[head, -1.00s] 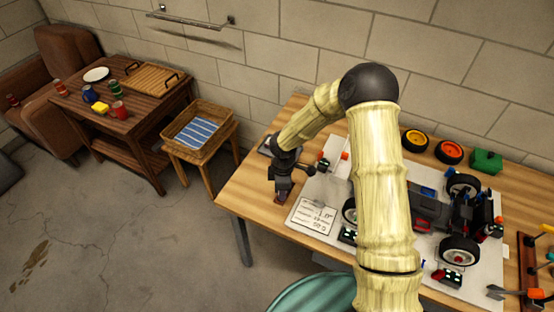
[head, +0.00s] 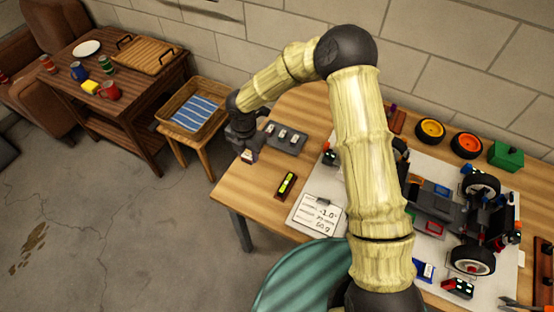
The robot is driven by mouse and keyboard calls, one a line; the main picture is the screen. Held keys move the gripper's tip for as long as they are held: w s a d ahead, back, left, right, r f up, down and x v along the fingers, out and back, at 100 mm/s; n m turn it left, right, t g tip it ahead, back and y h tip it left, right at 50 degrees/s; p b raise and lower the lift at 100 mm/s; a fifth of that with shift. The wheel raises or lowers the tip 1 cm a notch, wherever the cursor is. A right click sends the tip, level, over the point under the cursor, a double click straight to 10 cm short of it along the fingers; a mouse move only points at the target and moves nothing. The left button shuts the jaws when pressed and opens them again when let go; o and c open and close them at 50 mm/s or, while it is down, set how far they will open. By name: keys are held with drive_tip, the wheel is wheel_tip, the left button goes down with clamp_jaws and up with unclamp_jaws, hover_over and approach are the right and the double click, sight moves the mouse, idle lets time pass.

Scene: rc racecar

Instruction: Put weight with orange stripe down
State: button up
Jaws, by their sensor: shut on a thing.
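My gripper (head: 248,153) is at the back left edge of the wooden workbench, pointing down. It is shut on a small block, seemingly the weight (head: 247,157), of which only a small pale part shows between the fingers. Its stripe colour is too small to tell. I cannot tell whether the weight touches the bench. A dark grey tray (head: 270,145) with several small pale-topped weights lies just right of the gripper.
A yellow-green level (head: 286,186) and a written card (head: 318,215) lie in front of the tray. The RC car (head: 440,215) stands on a white mat at right. A wicker basket (head: 222,88) stands beyond the bench's left end. A teal round seat (head: 290,285) is in front.

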drive_tip(key=shift+f+p, duration=0.3)
drive_tip(key=shift+f, duration=2.85)
drive_tip(key=shift+f, duration=1.85)
drive_tip(key=shift+f, duration=0.1)
drive_tip(key=o, duration=1.1)
drive_tip(key=shift+c, duration=0.2)
wheel_tip(320, 180, up, 12)
drive_tip(key=shift+r+b, duration=0.1)
drive_tip(key=shift+b, duration=0.35)
